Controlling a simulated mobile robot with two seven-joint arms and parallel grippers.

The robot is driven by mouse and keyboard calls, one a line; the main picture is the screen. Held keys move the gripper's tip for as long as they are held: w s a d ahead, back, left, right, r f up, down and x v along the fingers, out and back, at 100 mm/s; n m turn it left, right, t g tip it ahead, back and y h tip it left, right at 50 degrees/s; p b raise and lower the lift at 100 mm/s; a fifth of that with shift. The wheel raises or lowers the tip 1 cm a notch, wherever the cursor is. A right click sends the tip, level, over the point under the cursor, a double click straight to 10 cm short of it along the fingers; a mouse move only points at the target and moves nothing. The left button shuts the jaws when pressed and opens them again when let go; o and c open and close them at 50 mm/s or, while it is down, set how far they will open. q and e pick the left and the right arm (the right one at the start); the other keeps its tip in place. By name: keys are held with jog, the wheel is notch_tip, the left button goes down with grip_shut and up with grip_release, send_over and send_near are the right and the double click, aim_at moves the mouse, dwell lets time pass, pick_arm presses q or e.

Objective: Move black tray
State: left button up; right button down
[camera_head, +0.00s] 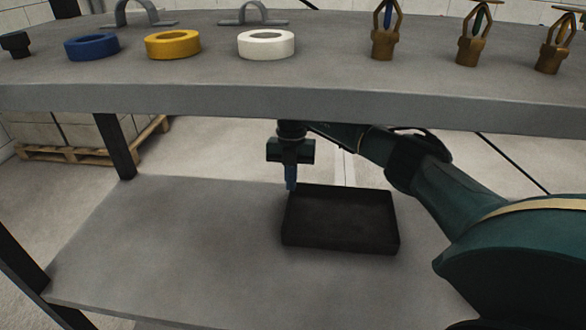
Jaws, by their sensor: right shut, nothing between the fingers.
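The black tray (340,243) is a shallow rectangular tray lying flat on the grey lower shelf (150,250), right of the shelf's middle. My right arm comes in from the right, under the upper shelf. My right gripper (291,187) points down at the tray's far left corner. Its fingers are shut with nothing between them. The fingertips look close to the tray's rim, but I cannot tell whether they touch it. My left gripper is not in view.
The upper shelf (240,98) hangs over the arm and tray. On it stand blue (92,47), yellow (172,44) and white (266,44) tape rolls, metal brackets and brass sprinkler heads (385,35). Dark posts hold the left side. The lower shelf is clear left of the tray.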

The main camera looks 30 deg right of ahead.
jog(key=shift+w+d+f+b, duration=0.1)
jog(key=shift+w+d+b, duration=0.35)
jog(key=shift+w+d, duration=0.4)
jog(key=shift+w+d+b, duration=0.45)
jog(key=shift+w+d, duration=0.2)
jog(key=shift+w, duration=0.35)
jog(key=shift+w+d, duration=0.25)
jog(key=shift+d, duration=0.05)
